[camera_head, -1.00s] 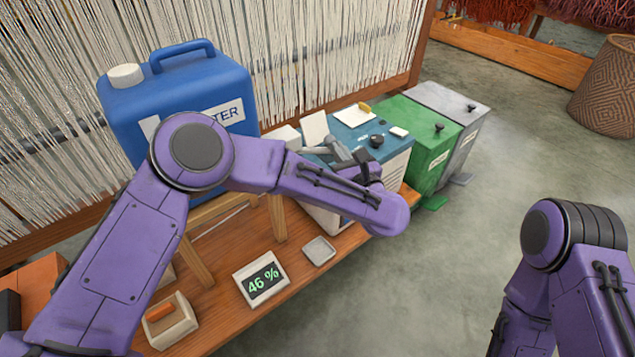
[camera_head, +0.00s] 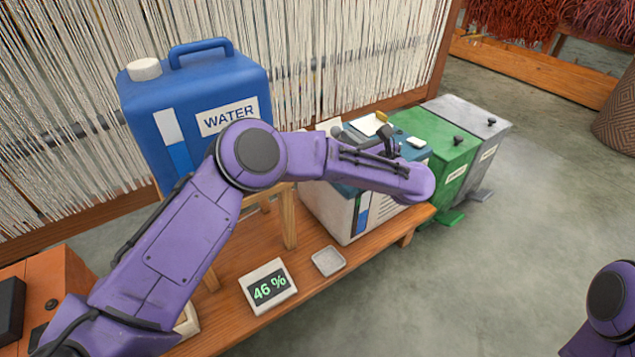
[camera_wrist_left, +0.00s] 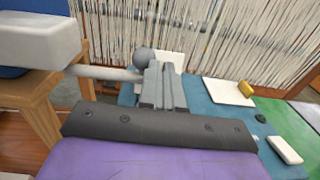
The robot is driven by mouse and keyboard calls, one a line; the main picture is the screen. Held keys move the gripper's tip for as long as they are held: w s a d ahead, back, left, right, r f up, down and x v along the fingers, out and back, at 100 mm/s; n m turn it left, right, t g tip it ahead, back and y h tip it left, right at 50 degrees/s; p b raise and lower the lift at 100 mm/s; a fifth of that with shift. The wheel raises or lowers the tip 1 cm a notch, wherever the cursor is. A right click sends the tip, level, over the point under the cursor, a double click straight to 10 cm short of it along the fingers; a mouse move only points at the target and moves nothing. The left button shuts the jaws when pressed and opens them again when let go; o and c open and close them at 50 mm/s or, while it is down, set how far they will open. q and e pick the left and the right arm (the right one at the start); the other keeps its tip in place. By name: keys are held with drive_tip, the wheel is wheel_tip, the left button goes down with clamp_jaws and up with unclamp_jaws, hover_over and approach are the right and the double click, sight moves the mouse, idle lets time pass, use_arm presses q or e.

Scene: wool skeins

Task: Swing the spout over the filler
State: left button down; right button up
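The blue water jug (camera_head: 200,110) stands on a wooden stand. In the left wrist view a pale spout pipe (camera_wrist_left: 105,73) runs rightward from a whitish block, with a grey ball (camera_wrist_left: 143,58) at its right end. My left gripper (camera_wrist_left: 165,85) has its grey fingers close together, right beside the ball; I cannot tell whether they touch. It is over the teal-topped box (camera_wrist_left: 225,118), which in the head view (camera_head: 335,205) stands partly behind my left forearm. The box's filler opening cannot be made out. My right gripper is out of view.
A display reading 46 % (camera_head: 268,286) and a small grey tray (camera_head: 328,261) sit on the wooden bench. A green bin (camera_head: 445,150) and a grey bin (camera_head: 485,125) stand right of the box. A threaded loom is behind.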

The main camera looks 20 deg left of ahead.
use_arm(q)
drive_tip(key=shift+w+a+r, duration=0.2)
drive_tip(key=shift+a+r, duration=0.05)
drive_tip(key=shift+a, duration=0.15)
drive_tip(key=d, duration=0.3)
drive_tip(key=shift+s+f+b, duration=0.25)
drive_tip(key=shift+s+b, duration=0.05)
drive_tip(key=shift+s, duration=0.05)
drive_tip(key=s+d+p, duration=0.2)
drive_tip(key=d, duration=0.9)
drive_tip(key=shift+s+d, duration=0.2)
drive_tip(key=shift+s, duration=0.2)
